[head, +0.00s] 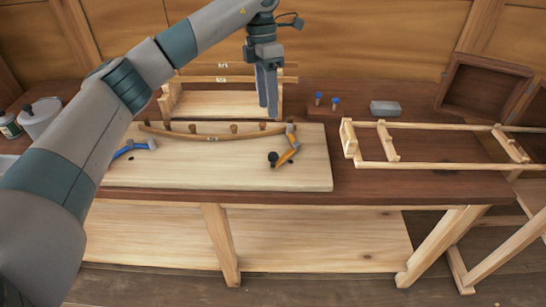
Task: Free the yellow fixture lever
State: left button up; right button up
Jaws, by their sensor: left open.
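The yellow fixture lever (289,155) sits at the right end of a pale work board (230,180) on the bench. It lies slanted, with a grey end at its top and a black knob beside its lower end. A blue lever (132,149) lies at the left end of the same board. A curved wooden strip (205,136) runs between the two levers along several pegs. My left gripper (268,108) points down above and behind the yellow lever, apart from it. Its fingers look close together from this side, and nothing shows between them. My right gripper is out of view.
Behind the board stands a wooden rack (225,103). Two blue-topped pegs on a small block (326,108) and a grey block (384,108) lie to its right. A ladder-like wooden frame (440,165) fills the bench's right. My left arm covers the left side.

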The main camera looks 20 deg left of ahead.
aim_at(273, 154)
pick_arm(q)
jog(key=shift+f, duration=0.1)
jog(key=f+p, duration=0.2)
jog(key=f, duration=0.3)
jog(key=s+d+f+p, duration=0.1)
jog(key=f+p, duration=0.1)
jog(key=f, duration=0.3)
jog(key=s+d+f+p, duration=0.1)
jog(key=f+p, duration=0.1)
jog(key=f, duration=0.4)
jog(key=shift+s+d, duration=0.1)
jog(key=shift+s, duration=0.15)
jog(key=shift+f, duration=0.5)
jog(key=shift+c, duration=0.5)
